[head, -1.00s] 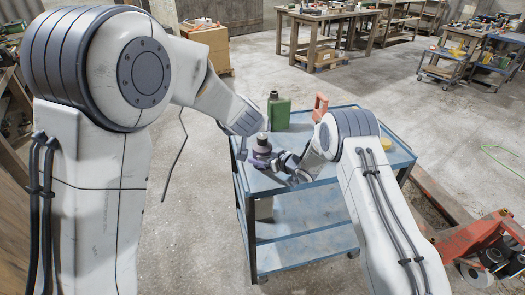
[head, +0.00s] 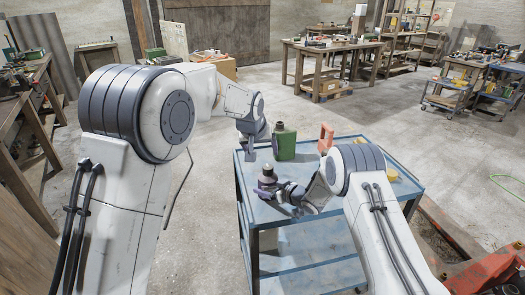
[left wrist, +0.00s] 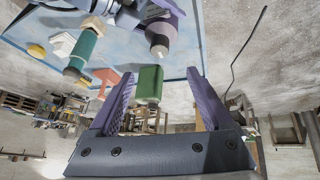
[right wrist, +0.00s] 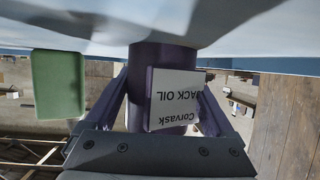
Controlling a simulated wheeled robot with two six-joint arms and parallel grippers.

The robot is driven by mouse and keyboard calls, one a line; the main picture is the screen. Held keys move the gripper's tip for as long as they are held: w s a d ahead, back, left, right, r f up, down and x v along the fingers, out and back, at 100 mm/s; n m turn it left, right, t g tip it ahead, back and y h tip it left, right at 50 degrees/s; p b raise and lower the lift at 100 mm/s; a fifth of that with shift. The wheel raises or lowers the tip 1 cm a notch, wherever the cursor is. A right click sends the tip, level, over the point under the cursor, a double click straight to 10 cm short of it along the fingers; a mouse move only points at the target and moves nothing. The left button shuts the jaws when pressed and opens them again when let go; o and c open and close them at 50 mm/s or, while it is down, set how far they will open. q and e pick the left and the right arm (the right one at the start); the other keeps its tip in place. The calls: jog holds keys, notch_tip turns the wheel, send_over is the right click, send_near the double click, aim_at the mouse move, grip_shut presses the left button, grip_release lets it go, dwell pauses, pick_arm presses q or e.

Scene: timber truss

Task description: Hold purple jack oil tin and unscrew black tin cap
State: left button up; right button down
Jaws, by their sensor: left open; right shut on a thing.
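The purple jack oil tin (head: 267,177) stands upright at the left side of the blue cart. My right gripper (right wrist: 165,95) is shut around its body; the label "Corvask JACK OIL" shows upside down in the right wrist view. In the left wrist view the tin (left wrist: 160,28) has a dark shoulder and a small pale tip (left wrist: 159,51). I cannot tell whether this tip is the cap or a bare neck. My left gripper (head: 250,154) is open, apart from the tin, above and behind it to the left. No cap shows between its fingers (left wrist: 160,75).
A green can (head: 284,143) stands on the cart (head: 340,210) behind the tin. An orange object (head: 325,138) and a yellow one (head: 391,174) are farther right. A teal bottle (left wrist: 85,46) shows in the left wrist view. Workbenches (head: 325,60) stand in the background.

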aim_at(267, 167)
pick_arm(q)
jog(key=x, duration=1.1)
jog(key=shift+w+f, duration=0.25)
jog(key=shift+f, duration=0.05)
grip_shut()
jog(key=c, duration=1)
grip_release()
grip_shut()
jog(key=shift+s+f, duration=0.1)
